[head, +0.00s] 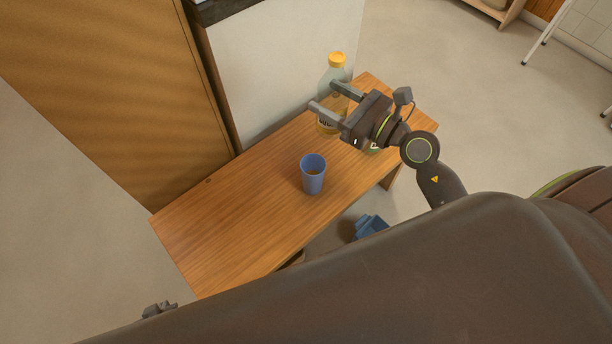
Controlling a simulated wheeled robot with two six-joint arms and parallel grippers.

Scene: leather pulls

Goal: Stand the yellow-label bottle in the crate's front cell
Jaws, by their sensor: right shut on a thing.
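The yellow-label bottle (336,74) is clear with a yellow-orange cap and a yellow label low down. It is upright over the far end of the wooden bench. My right gripper (331,98) is shut on it, one finger on each side; I cannot tell whether its base touches the bench. My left gripper (159,310) shows only as a small dark part at the lower left, and its jaws cannot be made out. No crate with cells is clearly seen. A blue object (370,227) is low beyond the bench's front edge, partly hidden by my body; I cannot tell what it is.
A pale greenish thing behind my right gripper is mostly hidden. A wooden cabinet (120,90) and white panel (285,70) border the bench's back. The bench's left part is clear.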

